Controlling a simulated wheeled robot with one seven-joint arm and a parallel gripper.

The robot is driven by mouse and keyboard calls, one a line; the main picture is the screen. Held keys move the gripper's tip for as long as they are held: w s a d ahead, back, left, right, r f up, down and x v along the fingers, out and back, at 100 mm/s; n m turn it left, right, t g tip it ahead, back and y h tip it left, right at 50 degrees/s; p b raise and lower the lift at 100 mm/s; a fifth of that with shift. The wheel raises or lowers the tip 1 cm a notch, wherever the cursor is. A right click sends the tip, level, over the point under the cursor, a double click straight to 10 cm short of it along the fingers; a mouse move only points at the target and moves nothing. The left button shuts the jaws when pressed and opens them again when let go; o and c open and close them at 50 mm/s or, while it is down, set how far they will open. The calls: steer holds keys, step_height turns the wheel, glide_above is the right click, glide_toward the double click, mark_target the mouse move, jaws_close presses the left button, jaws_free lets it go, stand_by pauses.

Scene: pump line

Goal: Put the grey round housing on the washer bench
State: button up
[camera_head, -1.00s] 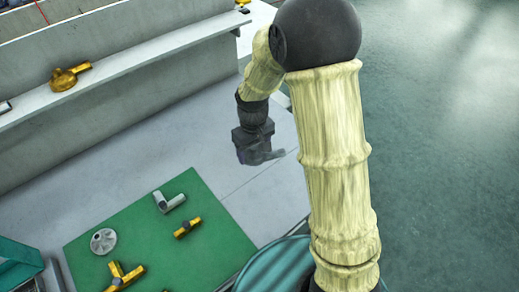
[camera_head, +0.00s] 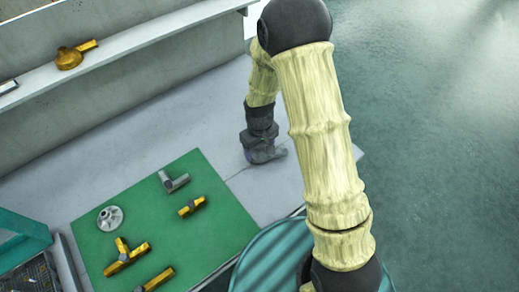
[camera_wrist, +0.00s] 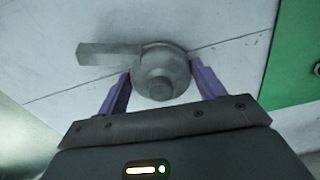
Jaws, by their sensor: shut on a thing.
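The grey round housing (camera_wrist: 162,72) shows in the wrist view as a round body with a straight flat-sided spout pointing left. My gripper (camera_wrist: 160,92) is shut on it, with a purple finger on each side of the round body. In the head view my gripper (camera_head: 262,152) points down over the pale grey bench top (camera_head: 215,115), to the right of the green mat. The housing (camera_head: 278,154) is mostly hidden there by the gripper. It is low over or touching the bench top; I cannot tell which. No label shows which bench is the washer bench.
The green mat (camera_head: 225,235) holds a grey flanged disc (camera_head: 110,218), a grey pipe fitting (camera_head: 173,182) and several yellow fittings (camera_head: 126,256). A yellow housing (camera_head: 70,58) sits on the raised shelf (camera_head: 130,52). A teal crate (camera_head: 22,240) stands at left. Bench top beyond the mat is clear.

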steer(key=shift+f, duration=0.45)
steer(key=shift+f, duration=0.1)
steer(key=o, duration=1.3)
step_height(320, 180, up, 12)
